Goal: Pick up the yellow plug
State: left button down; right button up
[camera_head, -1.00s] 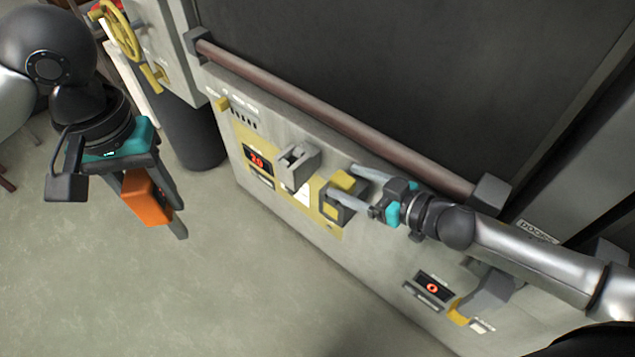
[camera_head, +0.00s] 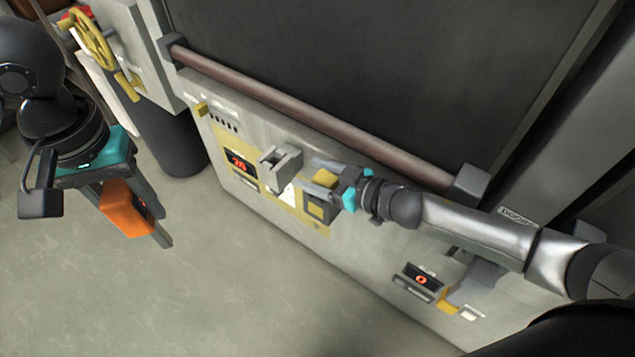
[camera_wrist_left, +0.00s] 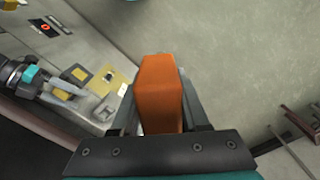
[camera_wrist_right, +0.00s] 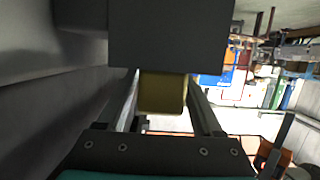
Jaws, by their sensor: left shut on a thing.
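The yellow plug (camera_head: 325,178) sits at the grey and yellow socket on the front panel. My right gripper (camera_head: 322,182) is at the plug, with a finger on either side of it. In the right wrist view the plug (camera_wrist_right: 162,93) lies between the two fingers, under a dark block that hides its upper part. The fingers look spread around it, not clearly pressed on it. My left gripper (camera_head: 140,215) is shut on an orange block with a dark face (camera_head: 122,208), held above the floor; the block (camera_wrist_left: 160,92) also fills the left wrist view's middle.
An empty-looking grey bracket (camera_head: 279,163) stands left of the plug, near a red display (camera_head: 240,162). A long brown bar (camera_head: 310,120) runs above the panel. A yellow handwheel (camera_head: 92,38) is at the upper left. The floor at lower left is clear.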

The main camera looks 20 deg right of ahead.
grip_shut()
dwell(0.3)
jog(key=shift+r, duration=0.25)
